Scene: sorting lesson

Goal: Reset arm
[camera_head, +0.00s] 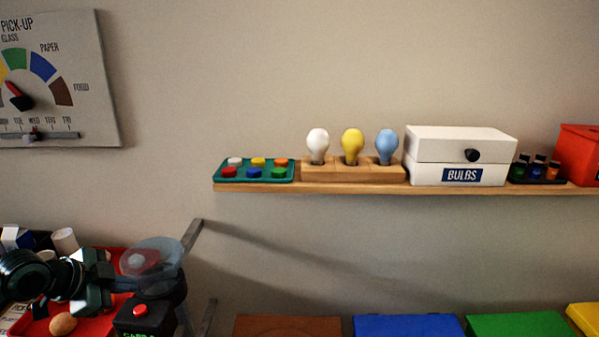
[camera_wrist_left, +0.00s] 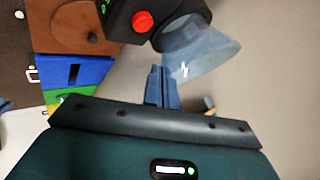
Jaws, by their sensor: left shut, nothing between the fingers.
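My left arm comes in from the left in the head view. Its dark gripper (camera_head: 103,274) is over the red tray at the lower left, close to a dark device with a red button (camera_head: 140,310) and a clear funnel-shaped top (camera_head: 157,258). In the left wrist view my gripper's fingers (camera_wrist_left: 162,86) are together with nothing between them. The funnel (camera_wrist_left: 205,50) shows just beyond them, and I cannot tell whether they touch it. My right gripper is in neither view.
A wall shelf (camera_head: 330,188) holds a teal button tray (camera_head: 254,179), three bulbs in a wooden block (camera_head: 350,175) and a white BULBS box (camera_head: 460,150). Below are brown (camera_head: 287,326), blue (camera_head: 408,325) and green (camera_head: 520,325) bins. The red tray (camera_head: 90,313) holds small objects.

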